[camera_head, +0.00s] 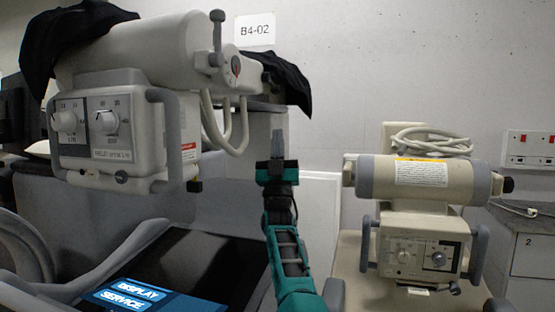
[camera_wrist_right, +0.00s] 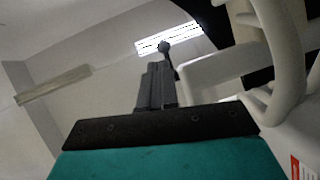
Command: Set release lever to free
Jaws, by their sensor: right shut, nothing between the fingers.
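A grey lever with a round knob (camera_head: 217,35) stands upright on the right end of the cream cylinder of the left machine, beside a small dial with a red mark (camera_head: 235,66); it looks like the release lever. In the right wrist view a dark knobbed lever (camera_wrist_right: 165,48) shows just beyond the fingertips. My right gripper (camera_head: 278,133) points up, shut and empty, to the right of and below the lever in the head view, apart from it. Its closed fingers also show in the right wrist view (camera_wrist_right: 155,72). My left gripper is not in view.
The left machine's control box (camera_head: 115,130) and hanging cream hoses (camera_head: 236,140) are left of my right gripper. Black cloth (camera_head: 290,85) drapes behind it. A second machine (camera_head: 425,182) stands at right. A dark panel with blue labels (camera_head: 130,293) lies below.

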